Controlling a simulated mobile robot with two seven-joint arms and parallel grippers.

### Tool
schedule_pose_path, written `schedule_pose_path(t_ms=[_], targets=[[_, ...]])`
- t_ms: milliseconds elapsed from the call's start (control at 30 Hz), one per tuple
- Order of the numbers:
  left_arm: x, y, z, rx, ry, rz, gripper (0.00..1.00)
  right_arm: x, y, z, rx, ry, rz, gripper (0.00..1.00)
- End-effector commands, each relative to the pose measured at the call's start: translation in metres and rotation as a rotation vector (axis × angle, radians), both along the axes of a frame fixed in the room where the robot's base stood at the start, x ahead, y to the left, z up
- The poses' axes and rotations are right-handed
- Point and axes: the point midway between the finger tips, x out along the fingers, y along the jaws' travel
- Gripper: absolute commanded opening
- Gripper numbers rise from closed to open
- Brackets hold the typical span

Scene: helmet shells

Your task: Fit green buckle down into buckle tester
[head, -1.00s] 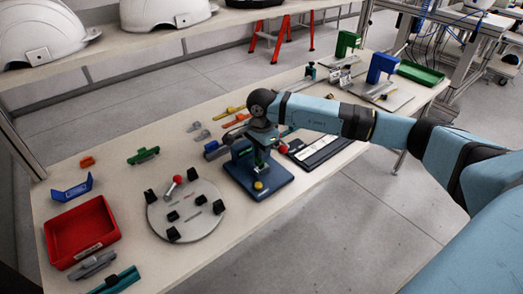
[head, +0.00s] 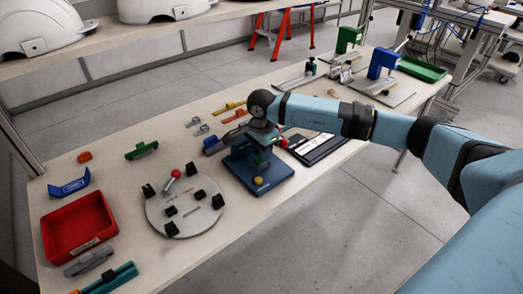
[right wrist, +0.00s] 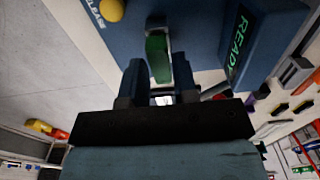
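The buckle tester (head: 267,181) is a dark blue stand on the table, with a yellow button on its base. In the right wrist view the tester (right wrist: 205,28) shows a panel reading READY. My right gripper (head: 263,140) is over the tester, pointing down. In the right wrist view its dark fingers (right wrist: 159,82) sit on either side of the green buckle (right wrist: 158,56) and look closed on it. The green buckle is at the tester's middle; whether it is fully down in the slot cannot be told. My left gripper is not in view.
Left of the tester is a round grey plate (head: 187,217) with black blocks and a red-knobbed lever. A red tray (head: 77,229) stands at the far left. Several small coloured parts lie behind the tester. A dark flat device (head: 320,147) lies right of it.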

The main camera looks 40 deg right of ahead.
Motion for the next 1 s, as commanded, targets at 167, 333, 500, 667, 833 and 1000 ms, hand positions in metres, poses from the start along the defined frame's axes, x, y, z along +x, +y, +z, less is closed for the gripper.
schedule_pose_path(t_ms=[167,333,500,667,833,1000], targets=[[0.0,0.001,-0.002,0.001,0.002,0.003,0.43,0.0,0.0,0.0,0.0,0.0,0.0,0.48],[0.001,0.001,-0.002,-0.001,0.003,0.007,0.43,0.0,0.0,0.0,0.0,0.0,0.0,0.48],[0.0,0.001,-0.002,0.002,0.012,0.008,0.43,0.0,0.0,0.0,0.0,0.0,0.0,0.48],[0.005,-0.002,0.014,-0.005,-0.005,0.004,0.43,0.001,-0.001,0.029,-0.001,-0.006,0.0,0.48],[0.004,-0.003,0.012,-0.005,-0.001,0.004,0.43,0.001,0.0,0.071,0.0,-0.005,0.0,0.48],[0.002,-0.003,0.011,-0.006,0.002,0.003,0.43,0.001,0.0,0.107,-0.001,-0.004,0.0,0.48]])
